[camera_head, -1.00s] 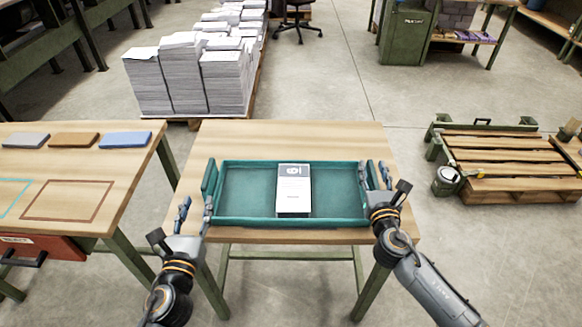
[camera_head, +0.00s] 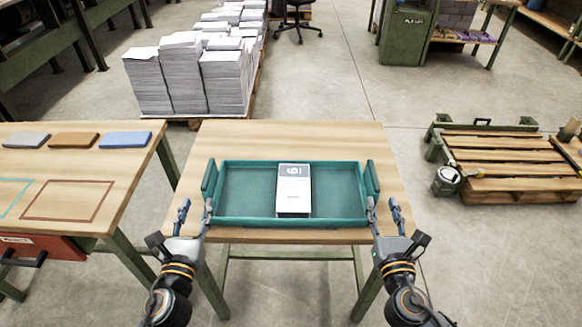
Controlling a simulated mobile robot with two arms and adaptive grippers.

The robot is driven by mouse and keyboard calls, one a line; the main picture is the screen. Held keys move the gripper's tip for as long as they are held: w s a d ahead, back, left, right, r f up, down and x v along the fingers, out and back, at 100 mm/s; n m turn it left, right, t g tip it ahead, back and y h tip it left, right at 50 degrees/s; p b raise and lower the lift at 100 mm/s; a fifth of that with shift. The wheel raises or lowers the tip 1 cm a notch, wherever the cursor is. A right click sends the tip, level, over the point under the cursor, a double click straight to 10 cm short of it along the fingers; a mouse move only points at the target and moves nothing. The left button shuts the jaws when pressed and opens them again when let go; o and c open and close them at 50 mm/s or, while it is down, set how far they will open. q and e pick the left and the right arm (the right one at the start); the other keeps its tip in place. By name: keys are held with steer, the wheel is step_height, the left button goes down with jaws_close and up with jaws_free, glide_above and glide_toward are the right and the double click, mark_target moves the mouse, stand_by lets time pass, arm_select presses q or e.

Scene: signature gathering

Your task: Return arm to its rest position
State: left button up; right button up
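My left gripper (camera_head: 195,217) is open and empty at the front left corner of a teal tray (camera_head: 240,222). My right gripper (camera_head: 384,215) is open and empty at the tray's front right corner. The tray lies on a wooden table (camera_head: 290,138) and has a raised handle at each side. A white booklet with a dark grey top (camera_head: 294,192) lies inside the tray. I cannot tell whether the inner fingers touch the tray's corners.
A second table (camera_head: 70,172) on the left carries a grey block (camera_head: 26,140), a brown block (camera_head: 74,140) and a blue block (camera_head: 125,139). Paper stacks (camera_head: 190,75) stand behind. A wooden pallet (camera_head: 510,165) lies on the right. The table's back part is clear.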

stand_by(0.3)
